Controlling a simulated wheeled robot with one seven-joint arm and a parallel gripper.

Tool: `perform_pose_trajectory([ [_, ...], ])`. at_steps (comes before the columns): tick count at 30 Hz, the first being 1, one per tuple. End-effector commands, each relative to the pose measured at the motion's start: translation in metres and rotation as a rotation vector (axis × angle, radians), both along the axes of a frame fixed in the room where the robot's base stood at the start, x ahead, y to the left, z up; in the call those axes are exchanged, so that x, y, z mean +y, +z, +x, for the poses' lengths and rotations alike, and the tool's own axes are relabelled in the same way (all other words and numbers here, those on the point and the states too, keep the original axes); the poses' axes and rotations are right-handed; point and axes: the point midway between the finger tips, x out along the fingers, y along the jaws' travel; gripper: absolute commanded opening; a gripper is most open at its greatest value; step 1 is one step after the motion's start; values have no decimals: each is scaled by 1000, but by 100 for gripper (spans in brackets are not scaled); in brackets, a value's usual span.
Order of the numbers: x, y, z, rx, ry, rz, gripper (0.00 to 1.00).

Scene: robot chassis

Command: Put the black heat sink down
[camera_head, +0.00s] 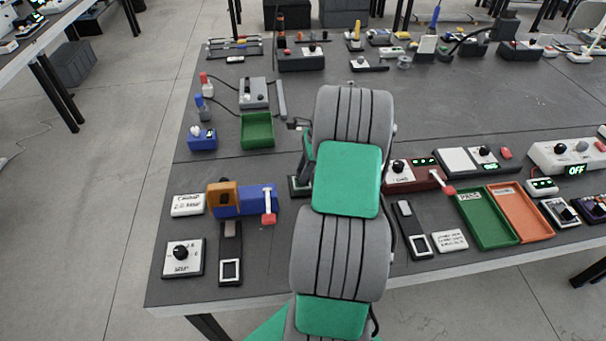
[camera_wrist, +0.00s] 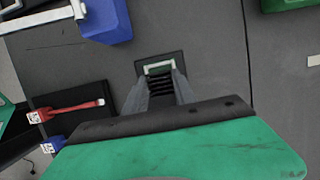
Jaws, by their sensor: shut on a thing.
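My gripper (camera_wrist: 160,80) is shut on the black heat sink (camera_wrist: 161,86) in the wrist view; dark fins show between the two grey fingers. Just beyond the fingertips is a dark square plate (camera_wrist: 141,68) with a pale frame (camera_wrist: 158,66). The heat sink appears over or against this plate; I cannot tell whether it touches. In the head view my arm hides the gripper and heat sink, and only the left edge of a dark plate (camera_head: 296,187) shows beside the arm.
In the head view, a blue block (camera_head: 230,208) with a red-handled lever (camera_head: 268,205) stands left of my arm. An empty green tray (camera_head: 257,131) lies behind it. A red box with a dial (camera_head: 405,182) stands to the right.

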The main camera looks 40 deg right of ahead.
Motion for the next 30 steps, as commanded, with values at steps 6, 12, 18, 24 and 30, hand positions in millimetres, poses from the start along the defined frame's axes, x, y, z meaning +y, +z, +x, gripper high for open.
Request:
perform_pose_trajectory([
  [6,1,-14,0,1,0,1,0],
  [12,1,-14,0,2,1,2,44],
  [18,1,-13,1,0,0,1,54],
  [24,0,-10,1,0,0,0,54],
  [30,-10,23,-5,-3,0,-3,54],
])
